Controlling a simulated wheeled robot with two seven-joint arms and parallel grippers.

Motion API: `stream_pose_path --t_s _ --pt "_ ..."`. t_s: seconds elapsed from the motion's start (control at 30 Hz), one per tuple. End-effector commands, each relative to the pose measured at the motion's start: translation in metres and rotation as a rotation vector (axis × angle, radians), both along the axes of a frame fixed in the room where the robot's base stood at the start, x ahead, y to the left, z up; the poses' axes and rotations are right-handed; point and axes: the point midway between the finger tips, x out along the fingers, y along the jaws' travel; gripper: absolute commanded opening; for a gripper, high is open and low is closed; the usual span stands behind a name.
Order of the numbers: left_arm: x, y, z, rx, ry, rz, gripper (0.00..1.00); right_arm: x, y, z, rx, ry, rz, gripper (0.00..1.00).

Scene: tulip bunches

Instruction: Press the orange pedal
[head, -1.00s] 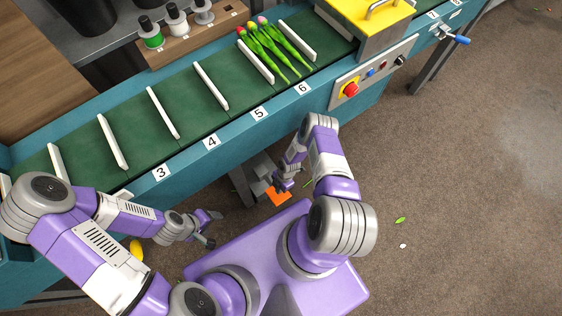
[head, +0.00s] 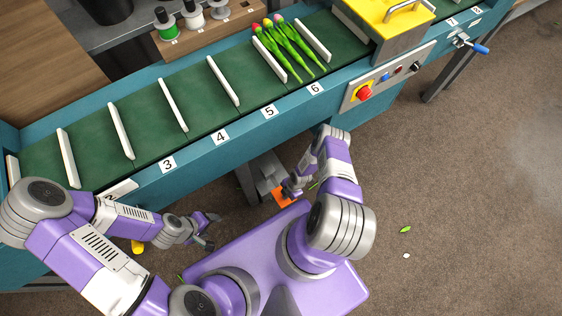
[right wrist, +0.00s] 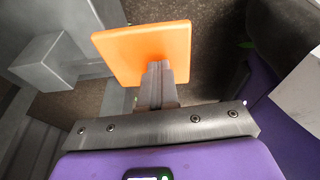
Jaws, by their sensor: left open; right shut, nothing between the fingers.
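The orange pedal (head: 281,198) is low beneath the front side of the conveyor, beside a grey metal block. In the right wrist view the pedal (right wrist: 140,48) is a flat orange square plate directly beyond the fingertips. My right gripper (head: 290,190) is at the pedal, and it hides part of the plate in the head view. The right gripper's fingers (right wrist: 160,74) are shut with nothing between them, and their tips overlap the pedal's near edge. I cannot tell whether they touch it. My left gripper (head: 212,231) is open and empty, left of the pedal in front of the conveyor.
The conveyor (head: 190,137) with white dividers runs above the pedal, with a tulip bunch (head: 284,46) in one slot. A control panel with a red button (head: 364,93) is on its side. The floor at right is mostly clear.

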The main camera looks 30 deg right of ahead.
Motion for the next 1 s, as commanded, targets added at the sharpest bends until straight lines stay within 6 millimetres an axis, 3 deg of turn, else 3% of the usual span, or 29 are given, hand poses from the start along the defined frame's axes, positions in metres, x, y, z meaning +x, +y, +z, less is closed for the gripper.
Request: stream_pose_path --t_s 0.23,0.43,1.0 --pt "0.0 -0.001 0.0 -0.002 -0.002 -0.003 0.63 -0.009 0.001 -0.02 0.003 -0.202 -0.008 0.0" --pt "0.0 -0.001 0.0 -0.001 -0.001 -0.003 0.63 -0.009 0.002 -0.034 0.003 -0.23 -0.002 0.0" --pt "0.0 -0.001 0.006 -0.001 -0.001 -0.002 0.63 -0.012 0.002 -0.032 0.003 -0.22 0.002 0.0"
